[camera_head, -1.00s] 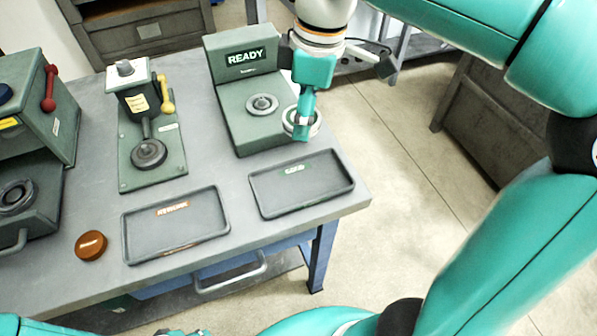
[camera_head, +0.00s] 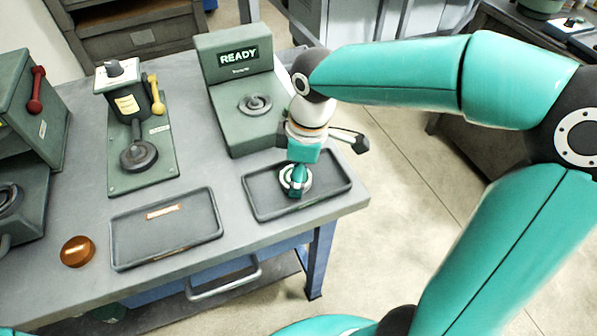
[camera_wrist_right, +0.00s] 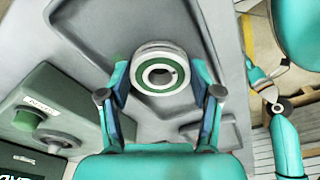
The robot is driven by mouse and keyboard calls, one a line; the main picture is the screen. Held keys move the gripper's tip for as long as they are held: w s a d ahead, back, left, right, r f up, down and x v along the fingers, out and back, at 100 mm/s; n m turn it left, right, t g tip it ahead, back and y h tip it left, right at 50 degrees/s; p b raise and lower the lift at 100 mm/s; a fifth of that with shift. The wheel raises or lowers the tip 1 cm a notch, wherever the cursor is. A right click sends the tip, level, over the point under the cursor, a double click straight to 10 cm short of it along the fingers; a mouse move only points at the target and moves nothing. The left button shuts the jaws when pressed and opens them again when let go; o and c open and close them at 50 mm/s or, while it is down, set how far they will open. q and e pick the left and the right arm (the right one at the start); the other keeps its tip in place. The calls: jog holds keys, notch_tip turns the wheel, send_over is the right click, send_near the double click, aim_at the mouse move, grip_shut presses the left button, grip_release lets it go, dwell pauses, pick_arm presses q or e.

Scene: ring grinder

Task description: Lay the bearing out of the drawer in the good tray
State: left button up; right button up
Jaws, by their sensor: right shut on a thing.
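The bearing (camera_wrist_right: 160,57) is a pale metal ring with a green band and an open centre. My right gripper (camera_head: 298,178) is shut on it; in the right wrist view the fingers hold it from both sides. In the head view the bearing (camera_head: 307,178) is within the outline of the good tray (camera_head: 335,186), a dark shallow tray at the bench's right front. I cannot tell whether it touches the tray floor. The tray's label is hidden behind my gripper. A teal gripper, likely my left (camera_wrist_right: 271,88), shows small at the right of the wrist view; its opening is unclear.
The rework tray (camera_head: 205,222) lies empty left of the good tray. A station (camera_head: 238,85) reading READY stands behind. A green lever fixture (camera_head: 145,165) and an orange-brown puck (camera_head: 77,251) are further left. A drawer handle (camera_head: 225,281) juts out below the bench front.

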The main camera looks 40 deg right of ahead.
jog(key=shift+f, duration=0.2)
jog(key=o, duration=1.4)
jog(key=shift+r, duration=0.1)
jog(key=shift+c, duration=0.2)
jog(key=shift+r, duration=0.15)
notch_tip(320, 180, up, 12)
jog(key=s+d+p, duration=0.1)
jog(key=shift+p, duration=0.4)
